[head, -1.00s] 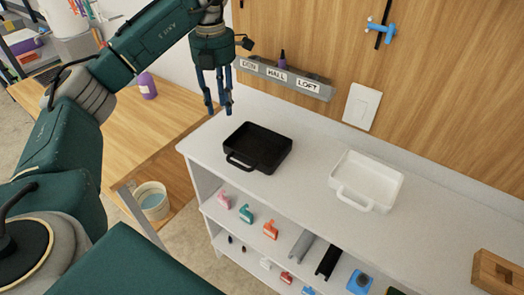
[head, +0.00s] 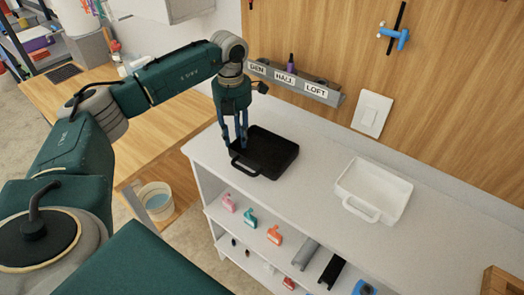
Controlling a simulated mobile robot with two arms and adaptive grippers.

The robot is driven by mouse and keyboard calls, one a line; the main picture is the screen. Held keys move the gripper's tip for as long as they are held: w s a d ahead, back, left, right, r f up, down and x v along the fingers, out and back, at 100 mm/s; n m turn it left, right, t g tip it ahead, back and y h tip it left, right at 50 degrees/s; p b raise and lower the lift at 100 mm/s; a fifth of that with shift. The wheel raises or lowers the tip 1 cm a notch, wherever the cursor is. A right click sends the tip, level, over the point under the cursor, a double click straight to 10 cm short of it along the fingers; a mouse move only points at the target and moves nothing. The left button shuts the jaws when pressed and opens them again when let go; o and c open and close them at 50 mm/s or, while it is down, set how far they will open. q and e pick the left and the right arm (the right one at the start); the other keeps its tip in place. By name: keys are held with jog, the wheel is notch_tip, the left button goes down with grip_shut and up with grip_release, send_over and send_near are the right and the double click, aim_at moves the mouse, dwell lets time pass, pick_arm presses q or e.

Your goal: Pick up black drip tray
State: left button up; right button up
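The black drip tray (head: 275,158) lies flat on the white shelf top, its looped handle toward the front left. My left gripper (head: 236,146) points down at the tray's left end. Its blue fingers are apart, with the tips close to the tray's left rim, near the handle. Whether they touch the rim is hard to tell. The tray's left corner is partly hidden behind the fingers. My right gripper is not in view.
A white tray (head: 374,189) of similar shape lies to the right on the white shelf unit (head: 318,185). A labelled rail (head: 292,81) runs along the wall behind. Small coloured items sit on the lower shelves. A wooden box (head: 502,281) stands at far right.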

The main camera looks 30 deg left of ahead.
pick_arm(q)
jog(key=shift+f, duration=0.65)
grip_shut()
